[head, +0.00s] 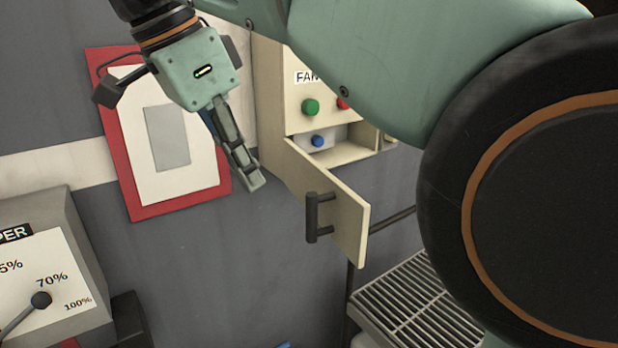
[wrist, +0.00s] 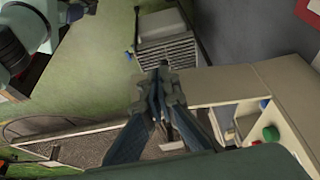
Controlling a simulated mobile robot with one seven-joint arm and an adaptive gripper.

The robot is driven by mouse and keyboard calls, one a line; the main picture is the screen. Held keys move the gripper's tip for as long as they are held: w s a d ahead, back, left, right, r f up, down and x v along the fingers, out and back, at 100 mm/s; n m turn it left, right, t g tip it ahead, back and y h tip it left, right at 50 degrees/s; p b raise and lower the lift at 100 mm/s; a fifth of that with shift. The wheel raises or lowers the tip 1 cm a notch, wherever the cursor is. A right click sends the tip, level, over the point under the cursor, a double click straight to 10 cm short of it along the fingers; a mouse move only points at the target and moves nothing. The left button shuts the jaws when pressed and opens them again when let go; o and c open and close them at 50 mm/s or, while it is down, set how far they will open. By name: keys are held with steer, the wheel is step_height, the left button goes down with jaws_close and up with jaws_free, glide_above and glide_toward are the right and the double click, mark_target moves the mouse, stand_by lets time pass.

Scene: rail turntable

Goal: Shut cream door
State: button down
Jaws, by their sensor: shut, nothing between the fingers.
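The cream door (head: 345,205) stands swung open from the lower part of the cream control box (head: 271,100) in the head view. Its dark bar handle (head: 317,217) is on the face toward the left. My gripper (head: 252,183) is shut and empty, pointing down to the left of the door, with a gap in the picture. In the wrist view the shut fingertips (wrist: 160,72) appear near the end of the cream panel (wrist: 220,83), which looks like the door. I cannot tell whether they touch.
A blue button (head: 318,141) shows in the open compartment, with a green button (head: 310,107) above. A red-framed notice (head: 128,165) hangs behind my gripper. A grey dial box (head: 65,270) stands lower left, a slatted grate (head: 415,305) lower right.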

steer(key=b, duration=0.1)
glide_toward(308, 233)
step_height(308, 233, down, 5)
steer(key=s+a, duration=0.2)
steer(key=w+d, duration=0.3)
steer(key=shift+r, duration=0.15)
steer(key=shift+w+d+p, duration=0.15)
steer(key=shift+d+p, duration=0.05)
steer(key=shift+p, duration=0.1)
